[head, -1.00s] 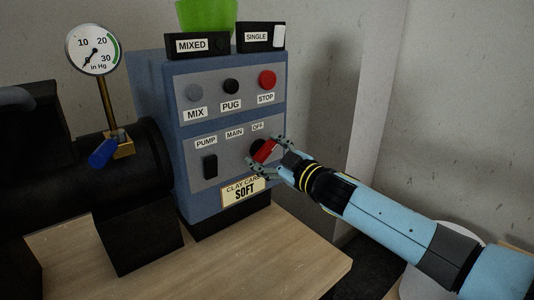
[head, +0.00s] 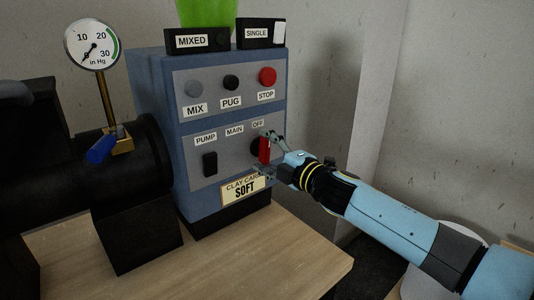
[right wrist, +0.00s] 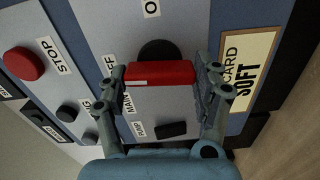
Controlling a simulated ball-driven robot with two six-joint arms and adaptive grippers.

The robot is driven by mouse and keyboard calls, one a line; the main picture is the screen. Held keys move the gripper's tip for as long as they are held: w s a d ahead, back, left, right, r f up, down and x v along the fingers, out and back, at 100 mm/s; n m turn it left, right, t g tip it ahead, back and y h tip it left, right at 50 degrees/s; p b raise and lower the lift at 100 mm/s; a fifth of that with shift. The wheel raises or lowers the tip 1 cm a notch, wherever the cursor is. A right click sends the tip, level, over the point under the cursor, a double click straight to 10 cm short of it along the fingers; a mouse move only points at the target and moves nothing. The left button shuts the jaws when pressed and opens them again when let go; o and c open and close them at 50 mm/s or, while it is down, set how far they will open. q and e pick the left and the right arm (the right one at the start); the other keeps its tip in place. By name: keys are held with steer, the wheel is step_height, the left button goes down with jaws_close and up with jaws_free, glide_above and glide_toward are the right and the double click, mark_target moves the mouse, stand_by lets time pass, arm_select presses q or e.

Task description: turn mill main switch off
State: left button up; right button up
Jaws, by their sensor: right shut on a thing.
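The main switch is a red rotary handle (head: 264,149) on a black round base, on the lower grey panel of the blue control box (head: 232,118). In the head view the handle stands close to upright, below the OFF label (head: 258,125) and right of the MAIN label (head: 234,131). My right gripper (head: 268,153) is shut on the red handle. In the right wrist view the handle (right wrist: 160,73) lies across between the two fingers, one at each end. My left gripper is not in view.
The red STOP button (head: 267,76), black PUG button (head: 231,86) and grey MIX button (head: 194,92) sit above. The black PUMP switch (head: 210,164) is left. A SOFT card (head: 243,190) hangs just below my gripper. A gauge (head: 93,46) stands left.

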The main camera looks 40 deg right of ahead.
steer(key=shift+s+f+n, duration=0.1)
steer(key=shift+f+n, duration=0.05)
steer(key=shift+n, duration=0.35)
steer(key=o, duration=0.9)
steer(key=shift+o, duration=1.3)
